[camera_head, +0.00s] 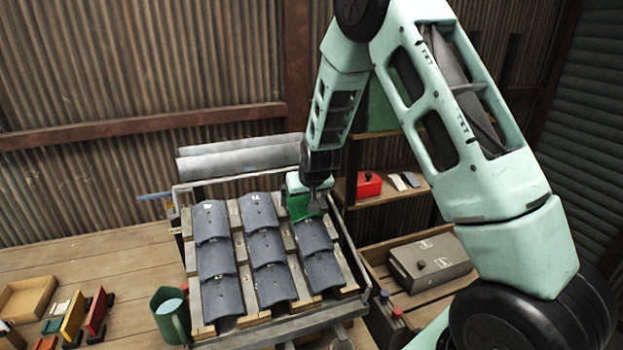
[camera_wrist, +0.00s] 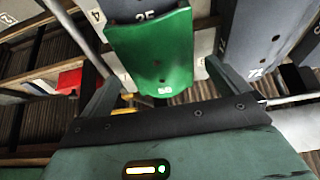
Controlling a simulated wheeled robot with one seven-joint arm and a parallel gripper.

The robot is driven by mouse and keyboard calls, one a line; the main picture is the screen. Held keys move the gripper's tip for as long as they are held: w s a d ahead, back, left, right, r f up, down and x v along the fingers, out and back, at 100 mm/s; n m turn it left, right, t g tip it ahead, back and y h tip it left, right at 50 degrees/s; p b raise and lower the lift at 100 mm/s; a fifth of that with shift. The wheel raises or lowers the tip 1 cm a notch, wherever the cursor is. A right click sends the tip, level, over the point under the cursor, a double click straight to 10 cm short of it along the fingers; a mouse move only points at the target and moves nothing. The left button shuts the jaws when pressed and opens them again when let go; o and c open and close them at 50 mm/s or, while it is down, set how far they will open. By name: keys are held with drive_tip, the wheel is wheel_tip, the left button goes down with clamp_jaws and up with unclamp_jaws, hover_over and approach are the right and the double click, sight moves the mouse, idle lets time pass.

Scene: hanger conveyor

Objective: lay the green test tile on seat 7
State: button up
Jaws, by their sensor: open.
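The green test tile (camera_head: 301,206) is at the top of the right-hand column of the sloped rack, above the dark grey tiles of that column. It also shows in the wrist view (camera_wrist: 158,55), curved, with a small hole and a pale mark at its near edge. My gripper (camera_head: 316,190) is right over the tile in the head view. In the wrist view my gripper (camera_wrist: 163,76) has its fingers apart, one on each side of the tile's near end. I cannot tell if they touch it. Seat 7 is not clearly readable; the small labels are blurred.
Dark grey tiles (camera_head: 265,247) fill the rack's columns beside the green one. A grey ridge roll (camera_head: 240,157) lies behind. A red box (camera_head: 369,184) stands on a shelf at right, a grey case (camera_head: 430,262) below. A green mug (camera_head: 171,315) stands at front left.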

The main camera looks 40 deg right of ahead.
drive_tip(key=b+v, duration=0.1)
drive_tip(key=v, duration=1.4)
drive_tip(key=shift+s+r, duration=0.2)
drive_tip(key=s+a+f+n+g+y+b, duration=0.1)
drive_tip(key=s+a+f+n+y, duration=0.1)
drive_tip(key=s+a, duration=0.5)
drive_tip(key=s+a+f+n+g+y+b, duration=0.1)
drive_tip(key=s+a+f+n+g+b, duration=0.15)
drive_tip(key=a, duration=0.85)
drive_tip(key=s+a+f+n+g+b, duration=0.1)
drive_tip(key=s+a+f+n, duration=0.1)
drive_tip(key=s, duration=0.8)
drive_tip(key=s+a+f+n+g, duration=0.2)
drive_tip(key=s+a+n, duration=0.2)
drive_tip(key=s, duration=0.6)
drive_tip(key=shift+a+h+b, duration=0.3)
drive_tip(key=shift+a+b, duration=0.05)
drive_tip(key=shift+a, duration=0.7)
drive_tip(key=shift+n, duration=0.25)
drive_tip(key=shift+d, duration=0.1)
